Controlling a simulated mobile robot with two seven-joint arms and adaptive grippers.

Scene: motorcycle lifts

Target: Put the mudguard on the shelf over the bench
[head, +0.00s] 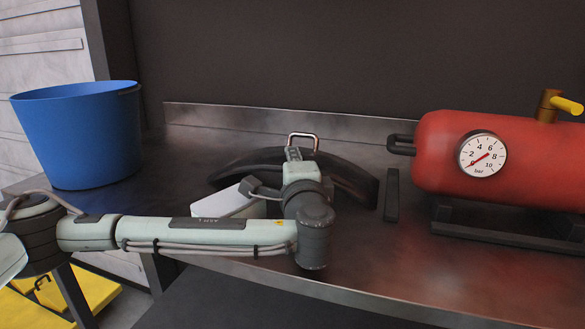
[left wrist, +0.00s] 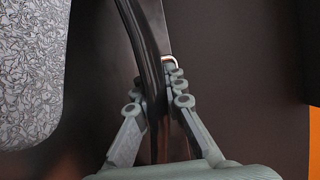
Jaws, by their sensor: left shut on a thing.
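The mudguard (head: 345,178) is a black curved piece lying on the metal bench (head: 400,265), partly hidden behind my left wrist. A shiny metal loop (head: 303,137) rises beside it. My left gripper (head: 293,157) reaches down to the middle of the mudguard. In the left wrist view the mudguard (left wrist: 147,40) runs between the fingers of the left gripper (left wrist: 158,100), which is shut on it, with the loop next to the right finger. My right gripper is in neither view. No shelf shows in these views.
A blue bucket (head: 78,135) stands at the bench's left end. A red air tank (head: 510,160) with a gauge and yellow valve handle stands at the right. A pale box-like thing (head: 232,204) lies left of my wrist. A dark wall (head: 350,60) rises behind.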

